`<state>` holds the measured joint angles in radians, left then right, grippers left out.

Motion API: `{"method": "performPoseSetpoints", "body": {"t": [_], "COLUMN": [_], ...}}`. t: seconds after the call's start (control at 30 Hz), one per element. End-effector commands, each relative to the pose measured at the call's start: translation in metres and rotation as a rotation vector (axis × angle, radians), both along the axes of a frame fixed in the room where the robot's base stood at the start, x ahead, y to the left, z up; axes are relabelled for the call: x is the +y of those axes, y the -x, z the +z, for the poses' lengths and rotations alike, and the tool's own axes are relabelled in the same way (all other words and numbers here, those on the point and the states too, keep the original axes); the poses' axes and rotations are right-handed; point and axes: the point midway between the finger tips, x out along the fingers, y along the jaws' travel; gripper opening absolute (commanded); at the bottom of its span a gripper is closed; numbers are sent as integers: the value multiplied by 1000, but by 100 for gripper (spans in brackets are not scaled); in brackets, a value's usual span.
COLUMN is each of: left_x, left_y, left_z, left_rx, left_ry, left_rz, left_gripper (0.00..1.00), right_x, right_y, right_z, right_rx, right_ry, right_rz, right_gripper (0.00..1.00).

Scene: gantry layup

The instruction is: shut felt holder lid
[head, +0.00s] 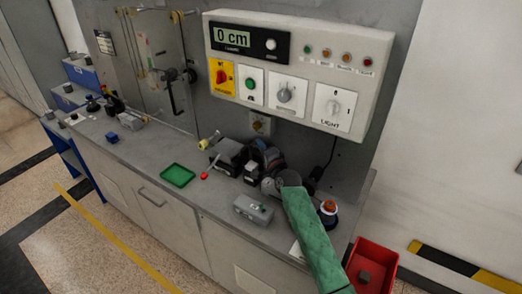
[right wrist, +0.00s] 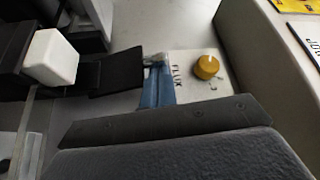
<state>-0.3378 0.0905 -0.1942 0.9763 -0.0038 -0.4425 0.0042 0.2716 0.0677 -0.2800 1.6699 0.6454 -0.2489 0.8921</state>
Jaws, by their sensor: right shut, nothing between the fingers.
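My right gripper (head: 264,150) is at the back of the bench below the control panel, at the end of my green-sleeved arm. In the right wrist view its blue fingers (right wrist: 157,85) are together and empty. Their tips are close beside a flat black flap (right wrist: 118,78); I cannot tell whether they touch. The flap looks like part of a dark holder (head: 228,153), just left of the gripper in the head view. I cannot tell for sure that this is the felt holder, or how far its lid is open. My left gripper is not in view.
The control panel (head: 300,65) overhangs the bench. A plate marked FLUX with a yellow knob (right wrist: 207,67) is near the fingers. A grey box (head: 253,209), green tray (head: 177,175) and red-tipped tool (head: 205,174) lie in front. A red bin (head: 388,255) stands right.

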Motion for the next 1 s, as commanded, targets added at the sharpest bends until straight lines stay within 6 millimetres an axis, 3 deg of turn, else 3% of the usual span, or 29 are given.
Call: {"method": "performPoseSetpoints", "body": {"t": [0.5, 0.73, 1.0], "left_x": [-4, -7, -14], "left_y": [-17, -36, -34], "left_z": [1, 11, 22], "left_rx": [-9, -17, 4], "left_ry": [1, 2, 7], "left_rz": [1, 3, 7], "left_gripper": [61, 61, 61], "right_x": [22, 28, 33], "right_y": [30, 39, 46], "right_z": [-23, -36, -49], "right_rx": [1, 0, 0], "right_ry": [-2, -1, -1], "right_rz": [0, 0, 0], "right_gripper": [0, 0, 0]}}
